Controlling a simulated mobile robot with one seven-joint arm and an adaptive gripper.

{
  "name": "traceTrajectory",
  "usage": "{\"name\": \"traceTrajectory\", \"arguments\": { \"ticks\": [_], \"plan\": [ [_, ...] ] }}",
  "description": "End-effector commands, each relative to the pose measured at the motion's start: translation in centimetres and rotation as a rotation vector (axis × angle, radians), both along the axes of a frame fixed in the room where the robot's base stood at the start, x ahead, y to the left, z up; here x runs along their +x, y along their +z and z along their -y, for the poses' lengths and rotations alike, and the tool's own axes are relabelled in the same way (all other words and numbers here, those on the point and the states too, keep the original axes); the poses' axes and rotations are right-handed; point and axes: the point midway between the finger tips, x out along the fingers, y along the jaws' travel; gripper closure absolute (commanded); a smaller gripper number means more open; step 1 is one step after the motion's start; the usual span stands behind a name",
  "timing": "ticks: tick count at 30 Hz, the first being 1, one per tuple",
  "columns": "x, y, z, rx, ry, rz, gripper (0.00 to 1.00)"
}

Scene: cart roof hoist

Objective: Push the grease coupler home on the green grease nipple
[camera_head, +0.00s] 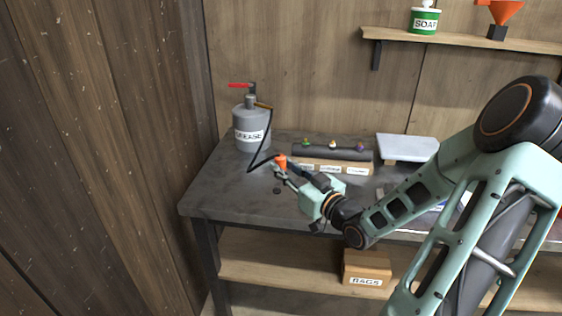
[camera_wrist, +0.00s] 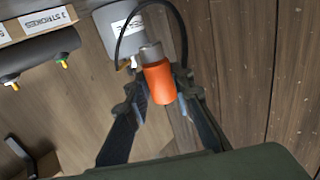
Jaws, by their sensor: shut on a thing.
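The grease coupler (camera_head: 281,160) is an orange sleeve on the end of a black hose. My gripper (camera_head: 280,171) is shut on it, above the bench's left part. In the wrist view the orange coupler (camera_wrist: 160,83) sits between my two fingers, with a grey end beyond it. The green grease nipple (camera_head: 306,142) is the leftmost of three on a dark round bar (camera_head: 333,154), behind and right of the coupler.
A grey grease canister (camera_head: 252,128) with a red lever stands behind left; the black hose (camera_head: 261,160) runs from it. A pale slab (camera_head: 407,148) lies right. The bench's front left (camera_head: 225,190) is clear.

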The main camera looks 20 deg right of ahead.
Motion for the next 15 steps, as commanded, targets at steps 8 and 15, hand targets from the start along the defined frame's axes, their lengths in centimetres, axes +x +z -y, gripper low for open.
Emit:
{"name": "traceTrajectory", "arguments": {
  "ticks": [8,15],
  "plan": [
    [-6.5,4.4,-1.2,0.004,-0.002,-0.004,1.0],
    [-8.1,5.4,-1.3,0.008,-0.001,0.004,1.0]
  ]
}}
